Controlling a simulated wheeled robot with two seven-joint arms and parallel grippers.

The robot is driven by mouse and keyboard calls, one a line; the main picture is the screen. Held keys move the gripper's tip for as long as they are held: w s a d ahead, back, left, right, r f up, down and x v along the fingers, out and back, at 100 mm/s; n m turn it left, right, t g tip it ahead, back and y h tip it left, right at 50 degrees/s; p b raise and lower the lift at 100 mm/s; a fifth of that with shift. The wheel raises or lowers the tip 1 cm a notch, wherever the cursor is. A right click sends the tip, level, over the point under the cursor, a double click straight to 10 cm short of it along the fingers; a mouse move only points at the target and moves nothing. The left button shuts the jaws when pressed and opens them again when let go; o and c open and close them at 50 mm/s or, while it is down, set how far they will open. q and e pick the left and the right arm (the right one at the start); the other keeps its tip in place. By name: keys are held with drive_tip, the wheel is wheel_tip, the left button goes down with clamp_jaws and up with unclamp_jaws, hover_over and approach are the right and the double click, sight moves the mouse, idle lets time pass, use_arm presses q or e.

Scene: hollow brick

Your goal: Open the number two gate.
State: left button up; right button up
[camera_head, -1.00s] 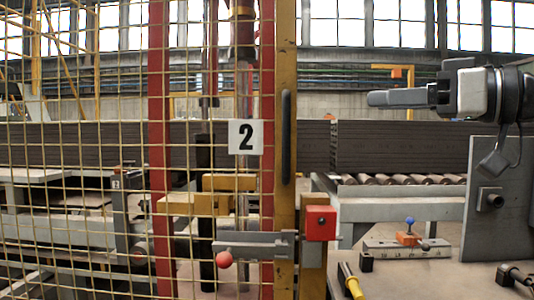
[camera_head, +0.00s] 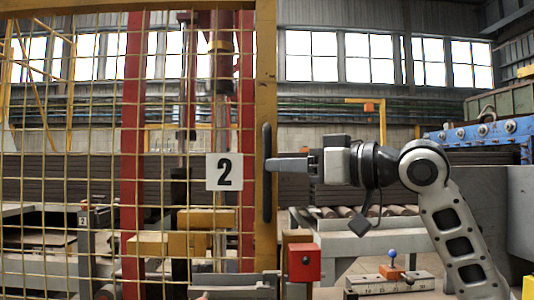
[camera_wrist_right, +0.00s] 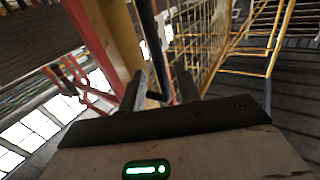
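The number two gate is a yellow mesh panel (camera_head: 63,160) with a white "2" sign (camera_head: 224,172). A dark vertical handle (camera_head: 267,190) is on its yellow edge post (camera_head: 265,60); it also shows in the right wrist view (camera_wrist_right: 149,40). A grey latch bar (camera_head: 235,287) and red block (camera_head: 304,262) are below the handle. The latch's lower part is cut off. My left gripper is out of view.
A roller conveyor (camera_head: 350,211) stands behind and right of the gate post. A grey control panel with a blue-knobbed lever (camera_head: 392,253) is at the lower right. Blue machinery (camera_head: 485,132) is at the far right.

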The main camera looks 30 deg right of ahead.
drive_tip(key=shift+p+x, duration=0.35)
drive_tip(key=shift+x, duration=1.85)
drive_tip(key=shift+c, duration=0.3)
clamp_jaws()
drive_tip(key=shift+a, duration=0.1)
